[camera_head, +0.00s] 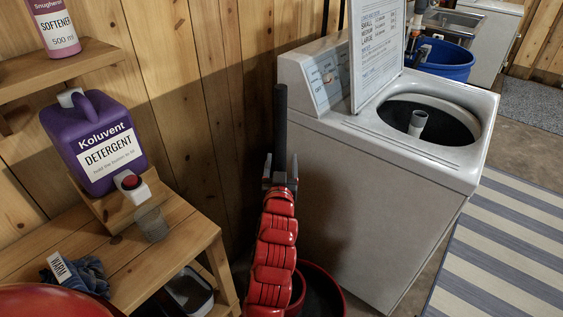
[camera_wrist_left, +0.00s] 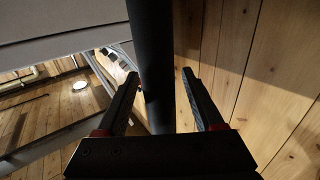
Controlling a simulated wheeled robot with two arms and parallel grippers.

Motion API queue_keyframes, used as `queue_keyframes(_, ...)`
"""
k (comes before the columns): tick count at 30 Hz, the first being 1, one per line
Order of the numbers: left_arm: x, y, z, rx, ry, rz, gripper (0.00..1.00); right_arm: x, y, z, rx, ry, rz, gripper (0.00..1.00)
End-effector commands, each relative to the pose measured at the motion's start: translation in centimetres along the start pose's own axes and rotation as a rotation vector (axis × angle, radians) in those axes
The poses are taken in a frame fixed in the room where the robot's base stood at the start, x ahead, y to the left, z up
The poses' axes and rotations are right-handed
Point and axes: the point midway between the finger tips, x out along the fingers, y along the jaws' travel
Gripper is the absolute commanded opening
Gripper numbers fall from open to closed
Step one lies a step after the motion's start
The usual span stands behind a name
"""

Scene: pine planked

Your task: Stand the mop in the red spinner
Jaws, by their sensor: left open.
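The mop shows as a dark upright handle (camera_head: 280,118) beside the washing machine's left side; its lower part and head are hidden behind my red left arm. My left gripper (camera_head: 280,172) is open at the handle. In the left wrist view the handle (camera_wrist_left: 152,60) passes between the two spread fingers (camera_wrist_left: 160,85), with gaps on both sides. A red bucket (camera_head: 335,290), apparently the spinner, stands on the floor at the bottom, partly hidden by my arm. I cannot tell whether the mop head is inside it. My right gripper is not in view.
A white top-loading washer (camera_head: 350,200) with its lid up stands right of the mop. A wooden bench (camera_head: 110,250) at left holds a purple detergent jug (camera_head: 92,140), a small cup (camera_head: 152,224) and a dark cloth (camera_head: 75,275). A striped rug (camera_head: 510,250) lies at right.

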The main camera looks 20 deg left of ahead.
Motion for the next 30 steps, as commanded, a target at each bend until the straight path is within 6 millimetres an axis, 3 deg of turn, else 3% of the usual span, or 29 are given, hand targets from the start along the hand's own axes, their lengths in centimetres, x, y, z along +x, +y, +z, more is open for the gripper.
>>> queue_keyframes(8, -1.2, 0.1, 0.1, -0.001, 0.002, 0.002, 0.69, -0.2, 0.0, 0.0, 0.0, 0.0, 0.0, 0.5)
queue_keyframes(11, -2.9, 0.1, 0.3, 0.0, -0.001, 0.004, 0.69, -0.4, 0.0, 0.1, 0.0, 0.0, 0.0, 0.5)
queue_keyframes(18, -9.0, 0.2, 0.1, 0.0, -0.003, 0.006, 0.69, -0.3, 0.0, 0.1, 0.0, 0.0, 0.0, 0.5)
queue_keyframes(21, -10.4, 0.1, -0.8, -0.003, -0.009, 0.003, 0.69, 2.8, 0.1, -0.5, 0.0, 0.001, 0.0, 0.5)
queue_keyframes(24, -12.1, 0.1, -0.8, 0.003, -0.009, 0.004, 0.69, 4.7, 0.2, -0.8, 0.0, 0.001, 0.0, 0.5)
queue_keyframes(30, -15.2, 0.1, -0.3, -0.001, -0.004, 0.002, 0.69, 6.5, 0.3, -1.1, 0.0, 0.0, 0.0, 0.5)
